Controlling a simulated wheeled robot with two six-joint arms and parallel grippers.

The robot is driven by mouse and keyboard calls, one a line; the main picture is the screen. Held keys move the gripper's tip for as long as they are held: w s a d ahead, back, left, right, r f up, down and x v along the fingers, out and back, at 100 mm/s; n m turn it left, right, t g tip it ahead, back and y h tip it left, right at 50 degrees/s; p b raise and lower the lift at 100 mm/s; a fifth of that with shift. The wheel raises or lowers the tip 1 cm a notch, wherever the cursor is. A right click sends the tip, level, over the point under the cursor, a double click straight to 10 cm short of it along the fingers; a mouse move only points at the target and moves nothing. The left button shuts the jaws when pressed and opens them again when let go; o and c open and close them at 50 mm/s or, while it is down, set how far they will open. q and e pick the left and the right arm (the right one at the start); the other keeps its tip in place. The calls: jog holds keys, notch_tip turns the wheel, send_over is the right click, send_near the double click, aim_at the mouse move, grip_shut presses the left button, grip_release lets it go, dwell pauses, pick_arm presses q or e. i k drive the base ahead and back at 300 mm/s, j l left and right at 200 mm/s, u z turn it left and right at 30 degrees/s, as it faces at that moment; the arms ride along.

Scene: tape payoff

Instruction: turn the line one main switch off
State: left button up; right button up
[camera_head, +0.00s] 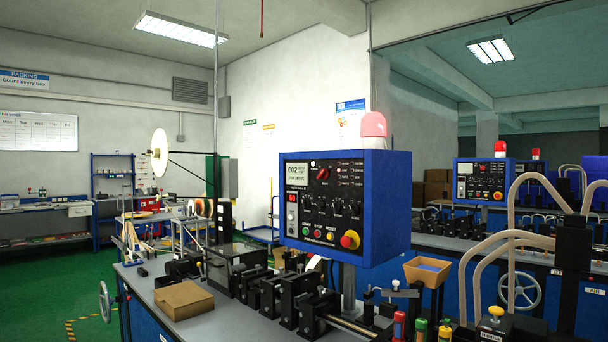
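A blue control box (387,205) stands on a post over the near machine bench, with a red beacon on top. Its dark front panel (320,215) faces me. A red rotary switch handle (323,174) sits near the panel's top, looking tilted; its marking is too small to read. A small switch (292,198) with a red part sits at the panel's left side, below the display (298,173). Several black knobs fill the middle, with a row of buttons below and a red mushroom button on yellow (350,240) at the lower right. Neither of my grippers is in view.
A similar blue control box (485,181) stands on a bench farther back right. The near bench holds a cardboard box (184,299), black roller blocks (285,290) and an orange bin (427,271). Beige hoses (510,240) rise at the right. Green floor is open at left.

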aim_at(324, 174)
jog(key=i+j+z, duration=0.35)
jog(key=j, duration=0.25)
jog(key=i+j+z, duration=0.2)
jog(key=j+z, duration=0.2)
jog(key=j, duration=0.25)
jog(key=i, duration=0.05)
